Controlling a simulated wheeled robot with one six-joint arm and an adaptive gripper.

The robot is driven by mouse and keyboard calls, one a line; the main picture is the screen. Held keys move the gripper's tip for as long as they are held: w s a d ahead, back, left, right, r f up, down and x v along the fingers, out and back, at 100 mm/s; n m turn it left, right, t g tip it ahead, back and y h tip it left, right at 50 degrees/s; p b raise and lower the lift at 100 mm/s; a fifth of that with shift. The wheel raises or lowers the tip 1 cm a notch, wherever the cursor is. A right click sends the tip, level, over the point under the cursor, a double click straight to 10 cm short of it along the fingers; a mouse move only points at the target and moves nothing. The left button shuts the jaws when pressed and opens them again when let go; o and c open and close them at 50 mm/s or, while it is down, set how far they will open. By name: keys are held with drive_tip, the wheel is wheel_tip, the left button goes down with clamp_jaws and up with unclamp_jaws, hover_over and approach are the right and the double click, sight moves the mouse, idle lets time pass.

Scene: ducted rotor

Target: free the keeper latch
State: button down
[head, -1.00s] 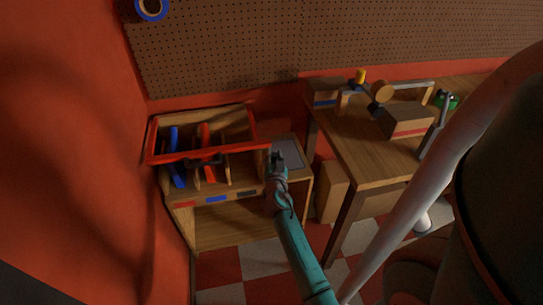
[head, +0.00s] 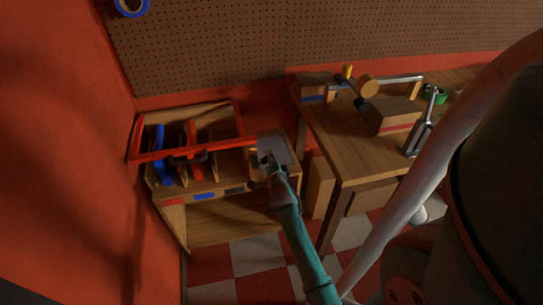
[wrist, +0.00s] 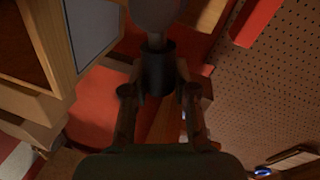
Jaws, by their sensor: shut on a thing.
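My gripper (head: 266,157) is at the right end of the red bar frame (head: 200,150), above the grey panel (head: 275,150) on the low wooden cabinet. In the wrist view the two fingers (wrist: 158,92) are shut on a dark cylindrical piece (wrist: 157,66). A narrow neck and a rounded grey end (wrist: 155,12) sit beyond that piece, partly cut off by the picture's top edge. I cannot tell whether it is the keeper latch. No latch shows clearly in the head view, where my gripper hides the spot.
The low cabinet (head: 235,222) has open compartments holding blue (head: 160,145) and red (head: 190,140) pieces. A workbench (head: 350,155) stands to the right with a boxed device (head: 390,115) and a grey forked tool (head: 420,132). A red wall closes the left side.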

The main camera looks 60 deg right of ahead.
drive_tip(key=shift+s+d+f+m+t+y, duration=0.1)
drive_tip(key=shift+f+m+t+y, duration=0.25)
drive_tip(key=shift+f+m, duration=0.9)
drive_tip(key=shift+r, duration=0.15)
drive_tip(key=c, duration=0.9)
unclamp_jaws()
drive_tip(key=v, duration=1.2)
